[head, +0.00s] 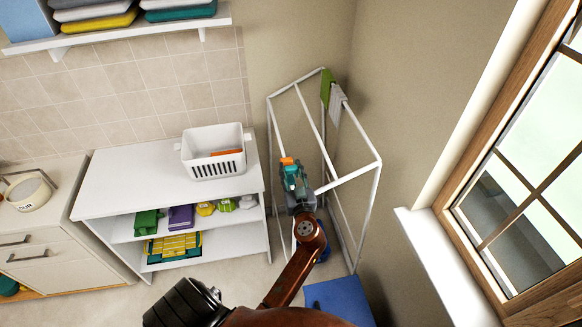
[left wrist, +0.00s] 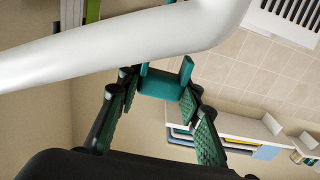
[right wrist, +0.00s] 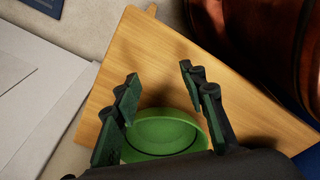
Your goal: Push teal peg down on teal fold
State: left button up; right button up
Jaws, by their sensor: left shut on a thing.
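My left gripper (head: 294,184) is at the near left of the white drying rack (head: 349,176). It is shut on the teal peg (left wrist: 165,84), which has two prongs and also shows at the fingers in the head view (head: 291,177). A small orange piece (head: 287,161) shows just beyond it. In the left wrist view a thick white rack bar (left wrist: 130,42) crosses close in front of the peg; contact is unclear. I cannot make out a teal fold on the rack for certain. My right gripper (right wrist: 155,85) is open above a green round dish (right wrist: 165,132).
Green (head: 326,88) and pale grey (head: 337,103) cloths hang on the rack's far part. Left stands a white shelf unit (head: 130,185) with a white basket (head: 214,151). Folded cloths, one teal (head: 180,12), lie on the wall shelf. A window (head: 530,180) is right.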

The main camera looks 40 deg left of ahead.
pick_arm(q)
jog(key=shift+f, duration=0.45)
pick_arm(e)
jog(key=shift+s+f, duration=0.15)
jog(key=shift+s, duration=0.5)
jog(key=shift+s+f, duration=0.15)
jog(key=shift+s, duration=0.45)
jog(key=shift+w, duration=0.9)
pick_arm(q)
jog(key=shift+s+b, duration=0.1)
jog(key=shift+b, duration=0.5)
pick_arm(e)
jog(key=shift+s+f, duration=0.3)
jog(key=shift+f, duration=0.15)
jog(key=shift+f, duration=0.15)
pick_arm(q)
jog(key=shift+b, duration=0.4)
pick_arm(e)
jog(key=shift+a+f, duration=0.2)
jog(key=shift+d, duration=0.1)
pick_arm(q)
jog(key=shift+f+b, duration=0.1)
jog(key=shift+b, duration=0.35)
pick_arm(e)
jog(key=shift+d+f, duration=0.1)
jog(key=shift+f, duration=0.3)
